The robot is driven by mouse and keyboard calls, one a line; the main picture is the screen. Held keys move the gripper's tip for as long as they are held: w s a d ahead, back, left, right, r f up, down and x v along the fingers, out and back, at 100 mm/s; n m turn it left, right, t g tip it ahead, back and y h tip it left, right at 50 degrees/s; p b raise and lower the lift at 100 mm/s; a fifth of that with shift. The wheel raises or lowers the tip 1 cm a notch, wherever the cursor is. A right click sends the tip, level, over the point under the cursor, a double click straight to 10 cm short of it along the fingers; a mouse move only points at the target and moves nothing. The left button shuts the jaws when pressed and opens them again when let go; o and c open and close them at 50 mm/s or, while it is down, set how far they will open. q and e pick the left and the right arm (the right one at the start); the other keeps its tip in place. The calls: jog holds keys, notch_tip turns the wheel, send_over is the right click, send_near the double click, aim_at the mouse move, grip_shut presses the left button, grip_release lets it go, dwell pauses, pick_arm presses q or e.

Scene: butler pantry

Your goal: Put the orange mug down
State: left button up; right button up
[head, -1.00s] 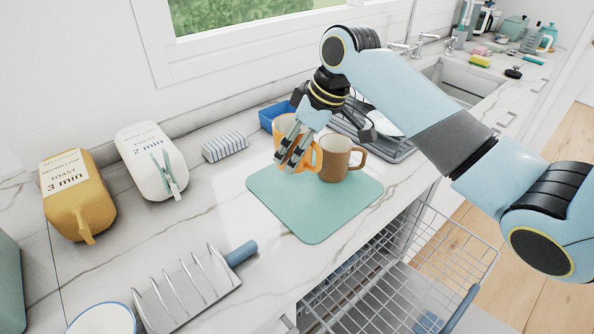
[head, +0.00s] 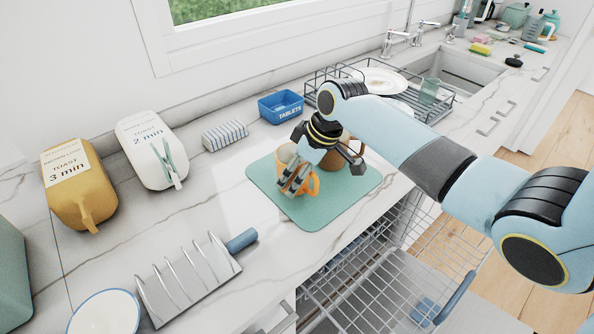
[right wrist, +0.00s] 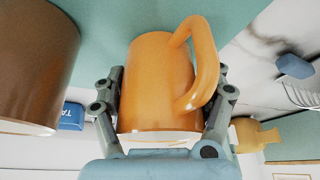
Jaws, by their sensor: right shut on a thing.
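The orange mug (head: 285,153) is upright between the fingers of my right gripper (head: 292,186), with its handle (head: 313,185) on the near right side. My right gripper is shut on the mug body, one finger on each side, as the right wrist view shows (right wrist: 160,85). The mug is at or just above the teal mat (head: 325,210); I cannot tell whether its base touches. A brown mug (head: 330,158) stands close to its right, partly hidden by my gripper; it also shows in the right wrist view (right wrist: 35,60). My left gripper is not in view.
A blue tablets box (head: 281,107) and a dish rack (head: 432,105) stand behind the mat. A toast rack (head: 190,280) lies at the front left. The mat's front is clear.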

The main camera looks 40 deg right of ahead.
jog(key=o, duration=1.2)
jog(key=shift+c, duration=0.2)
jog(key=o, duration=0.4)
jog(key=shift+c, duration=0.2)
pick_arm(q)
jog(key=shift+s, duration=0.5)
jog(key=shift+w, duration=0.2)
pick_arm(e)
jog(key=v, duration=1.2)
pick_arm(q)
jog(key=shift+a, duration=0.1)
pick_arm(e)
jog(key=shift+s, duration=0.1)
